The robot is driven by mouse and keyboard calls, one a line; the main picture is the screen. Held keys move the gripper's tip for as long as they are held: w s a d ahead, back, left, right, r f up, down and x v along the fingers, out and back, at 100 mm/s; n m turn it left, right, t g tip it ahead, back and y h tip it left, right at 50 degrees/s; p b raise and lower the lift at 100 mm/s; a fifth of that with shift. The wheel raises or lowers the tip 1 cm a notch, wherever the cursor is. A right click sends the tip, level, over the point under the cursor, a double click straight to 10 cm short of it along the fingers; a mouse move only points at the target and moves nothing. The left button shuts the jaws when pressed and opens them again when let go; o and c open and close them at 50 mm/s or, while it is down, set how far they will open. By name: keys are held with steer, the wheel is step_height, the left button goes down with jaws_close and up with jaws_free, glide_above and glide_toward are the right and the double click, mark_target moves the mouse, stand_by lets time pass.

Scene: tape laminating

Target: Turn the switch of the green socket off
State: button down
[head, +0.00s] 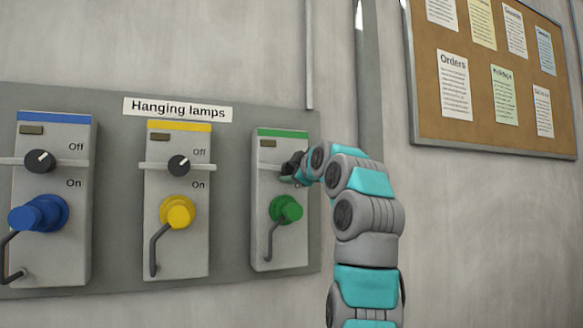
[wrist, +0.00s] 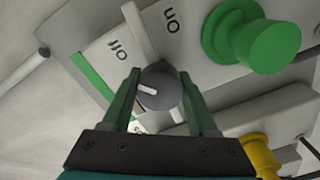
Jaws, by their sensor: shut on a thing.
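The green socket (head: 262,225) is a grey box with a green strip on top and a green plug (head: 286,208). It is the rightmost of three on the wall panel. My gripper (head: 292,166) reaches it from the right and hides its switch in the head view. In the wrist view my gripper (wrist: 160,73) is shut on the round dark switch knob (wrist: 161,98), one finger on each side. The knob's white mark points left and slightly up in that view, to the "Off" (wrist: 118,50) side rather than the "On" (wrist: 170,19) side.
The yellow socket (head: 166,248) and blue socket (head: 62,250) stand to the left on the grey panel (head: 117,180), under a "Hanging lamps" label (head: 178,109). A cork board (head: 430,125) hangs at the upper right. A vertical pipe (head: 309,60) runs above the green socket.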

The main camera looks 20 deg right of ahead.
steer(key=shift+n, duration=0.5)
steer(key=shift+c, duration=0.9)
jaws_free()
steer(key=shift+s, duration=0.15)
steer(key=s, duration=0.7)
steer(key=shift+s+b, duration=0.25)
steer(key=shift+b, duration=0.15)
steer(key=shift+s+d, duration=0.1)
steer(key=shift+s, duration=0.05)
